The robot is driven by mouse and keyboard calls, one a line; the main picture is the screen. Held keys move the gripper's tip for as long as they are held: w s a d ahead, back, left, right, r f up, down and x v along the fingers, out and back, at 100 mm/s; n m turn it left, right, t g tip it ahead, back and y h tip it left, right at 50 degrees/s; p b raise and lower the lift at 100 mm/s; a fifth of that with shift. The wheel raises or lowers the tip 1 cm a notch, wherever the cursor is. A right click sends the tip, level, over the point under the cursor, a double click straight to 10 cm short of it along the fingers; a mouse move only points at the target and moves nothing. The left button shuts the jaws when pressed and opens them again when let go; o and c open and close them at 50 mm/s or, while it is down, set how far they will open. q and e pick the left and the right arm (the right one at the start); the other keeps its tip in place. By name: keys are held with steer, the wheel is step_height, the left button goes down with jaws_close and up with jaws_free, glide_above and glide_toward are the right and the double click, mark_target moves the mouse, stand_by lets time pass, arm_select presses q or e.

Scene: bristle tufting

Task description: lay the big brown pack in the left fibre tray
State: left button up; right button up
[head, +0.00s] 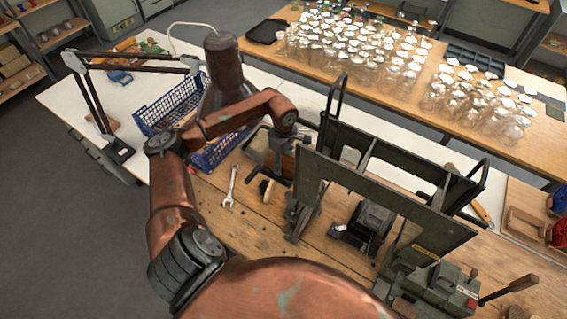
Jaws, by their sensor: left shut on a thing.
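My left arm comes in from the left, and its wrist bends down over the wooden bench. My left gripper (282,138) is small in the head view and partly hidden by its own wrist. It is shut on a brown thing (283,164), which seems to be the big brown pack; its edges are hard to make out. The gripper is at a grey-rimmed tray (254,152) behind the wrench, which seems to be the left fibre tray. I cannot tell whether the pack touches the tray. My right gripper is not in view.
A wrench (230,187) and a dark brush-like tool (266,189) lie in front of the tray. A dark metal frame machine (385,190) stands close on the right. A blue basket (172,108) and a desk lamp (90,92) are at the left. Glass jars (350,50) stand behind.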

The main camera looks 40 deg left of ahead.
arm_select(q)
steer(key=o, duration=1.2)
steer(key=shift+o, duration=0.4)
steer(key=shift+f, duration=0.1)
steer(key=o, duration=0.3)
steer(key=shift+o, duration=0.2)
steer(key=shift+r+p, duration=1.65)
steer(key=shift+r, duration=2.4)
